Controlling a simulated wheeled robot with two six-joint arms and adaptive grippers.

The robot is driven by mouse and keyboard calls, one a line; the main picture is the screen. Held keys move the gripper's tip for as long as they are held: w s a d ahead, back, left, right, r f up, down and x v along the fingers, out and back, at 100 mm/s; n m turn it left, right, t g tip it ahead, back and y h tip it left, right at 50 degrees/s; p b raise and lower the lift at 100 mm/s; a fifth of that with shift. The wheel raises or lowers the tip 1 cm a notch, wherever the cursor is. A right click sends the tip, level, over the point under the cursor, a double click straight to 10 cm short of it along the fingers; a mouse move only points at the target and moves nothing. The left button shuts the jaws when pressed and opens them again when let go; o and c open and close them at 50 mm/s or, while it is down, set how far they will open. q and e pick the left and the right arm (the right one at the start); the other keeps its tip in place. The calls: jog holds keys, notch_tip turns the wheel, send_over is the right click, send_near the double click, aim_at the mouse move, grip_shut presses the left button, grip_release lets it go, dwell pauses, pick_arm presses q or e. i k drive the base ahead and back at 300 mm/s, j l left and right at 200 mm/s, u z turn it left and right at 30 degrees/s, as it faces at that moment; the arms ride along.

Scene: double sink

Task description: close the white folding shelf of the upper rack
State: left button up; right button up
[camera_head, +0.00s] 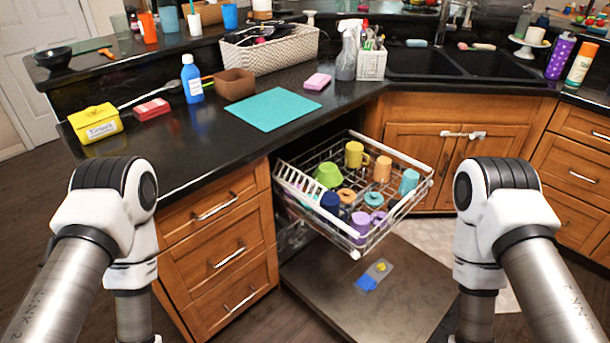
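The upper rack (398,214) of the dishwasher is pulled out below the counter. The white folding shelf (298,184) is a slatted piece along the rack's left side; it lies slanted, and its exact angle is hard to tell. Cups stand in the rack: a green one (328,175), a yellow mug (356,154), a dark blue cup (330,202), a teal cup (409,181) and several orange and purple ones. Both my arms show at the left and right, bent downward at the elbow. Both grippers are outside the picture.
The open dishwasher door (370,290) lies flat below the rack, with a detergent compartment on it. Wooden drawers (225,250) stand to the left and a cabinet (450,140) behind. The counter holds a teal mat (273,108), a blue bottle (191,80) and a basket (268,52).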

aim_at(324, 189)
jog(key=i+l+z, duration=0.45)
jog(key=i+l, duration=0.25)
jog(key=l, duration=0.15)
